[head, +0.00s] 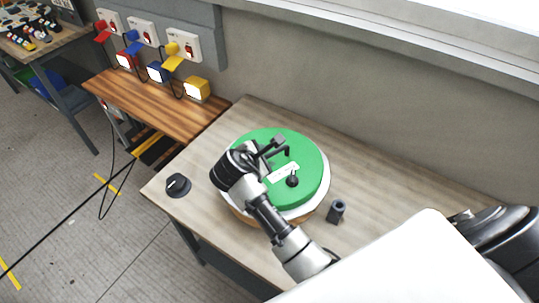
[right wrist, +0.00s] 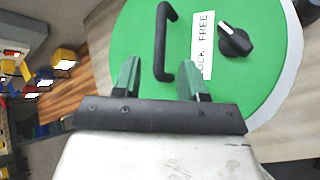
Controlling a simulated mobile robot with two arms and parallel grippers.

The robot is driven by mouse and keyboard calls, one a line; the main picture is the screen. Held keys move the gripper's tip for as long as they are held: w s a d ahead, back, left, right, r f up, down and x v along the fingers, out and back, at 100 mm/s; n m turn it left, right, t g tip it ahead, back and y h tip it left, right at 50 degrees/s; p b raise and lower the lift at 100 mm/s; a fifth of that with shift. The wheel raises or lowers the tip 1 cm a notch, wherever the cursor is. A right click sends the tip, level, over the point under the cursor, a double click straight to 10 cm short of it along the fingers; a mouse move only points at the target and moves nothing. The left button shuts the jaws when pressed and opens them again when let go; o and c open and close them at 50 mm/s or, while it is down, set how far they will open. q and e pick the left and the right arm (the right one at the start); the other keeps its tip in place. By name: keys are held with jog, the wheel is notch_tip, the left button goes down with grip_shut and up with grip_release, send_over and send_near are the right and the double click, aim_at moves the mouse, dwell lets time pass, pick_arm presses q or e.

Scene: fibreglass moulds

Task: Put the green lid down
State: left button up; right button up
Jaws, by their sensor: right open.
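The green lid (head: 309,163) is a round disc lying on a round white-rimmed mould (head: 326,189) on the wooden table. It carries a white label, a black knob (head: 292,181) and a black bar handle. My right gripper (head: 277,148) is over the lid, near the handle. In the right wrist view the lid (right wrist: 130,30) fills the upper middle. The black handle (right wrist: 160,45) stands up between and beyond the two open fingers of my right gripper (right wrist: 160,80), with nothing gripped. The label there is partly readable, "...OCK FREE". My left gripper is not in view.
A black dial (head: 178,185) sits at the table's left edge, and a small dark fitting (head: 337,211) lies right of the mould. A wooden shelf (head: 150,100) with coloured plugs and boxes is at the left. The table (head: 395,185) is clear toward the right.

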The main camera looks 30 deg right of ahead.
jog(key=shift+v, duration=2.75)
jog(key=shift+f, duration=0.1)
